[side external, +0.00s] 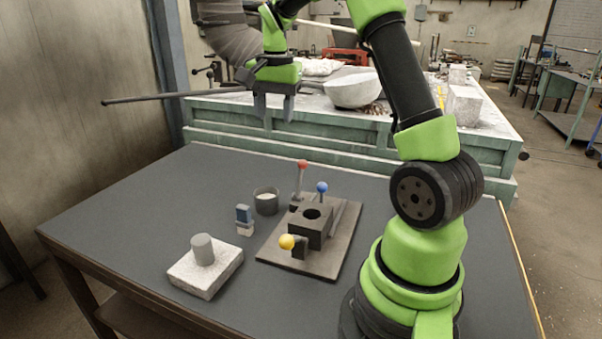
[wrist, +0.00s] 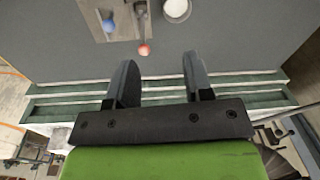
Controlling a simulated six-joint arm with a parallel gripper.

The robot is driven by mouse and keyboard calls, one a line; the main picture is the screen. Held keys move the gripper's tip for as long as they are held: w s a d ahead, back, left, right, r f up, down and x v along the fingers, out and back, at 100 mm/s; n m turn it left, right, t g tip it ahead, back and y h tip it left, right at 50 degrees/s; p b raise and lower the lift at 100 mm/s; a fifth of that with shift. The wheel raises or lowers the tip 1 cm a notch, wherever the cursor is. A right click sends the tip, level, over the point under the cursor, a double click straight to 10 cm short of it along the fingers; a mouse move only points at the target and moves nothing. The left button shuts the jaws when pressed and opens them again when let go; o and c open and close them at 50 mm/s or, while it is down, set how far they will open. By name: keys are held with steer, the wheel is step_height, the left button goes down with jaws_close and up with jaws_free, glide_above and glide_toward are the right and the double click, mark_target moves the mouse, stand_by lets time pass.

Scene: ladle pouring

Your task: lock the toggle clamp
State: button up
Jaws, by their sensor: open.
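A fixture on a flat brown base plate (side external: 328,262) stands on the dark table, with a dark block (side external: 312,226) that has a round hole in its top. Three levers with ball knobs rise from it: a red knob (side external: 302,164) at the back, a blue knob (side external: 321,187) behind the block, and a yellow knob (side external: 287,242) in front. I cannot tell which lever is the toggle clamp's. The red knob (wrist: 143,49) and blue knob (wrist: 108,25) also show in the wrist view. My gripper (side external: 273,110) is open, empty and well above the table, beyond its far edge.
Behind is a green workbench (side external: 400,160) with a pale bowl (side external: 352,90). The table's left side is clear.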

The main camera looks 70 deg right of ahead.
mark_target(301, 163)
steer(key=d+f+m, duration=0.1)
steer(key=d+f, duration=0.1)
steer(key=s+d+f+m+g, duration=0.1)
steer(key=d+f, duration=0.2)
steer(key=d+f+m+g, duration=0.1)
steer(key=d+f, duration=0.2)
steer(key=shift+s+d+m+y, duration=0.15)
steer(key=shift+s+m+y, duration=0.15)
steer(key=f, duration=0.6)
steer(key=s+f, duration=0.1)
steer(key=f, duration=0.2)
steer(key=shift+f, duration=0.3)
jaws_close()
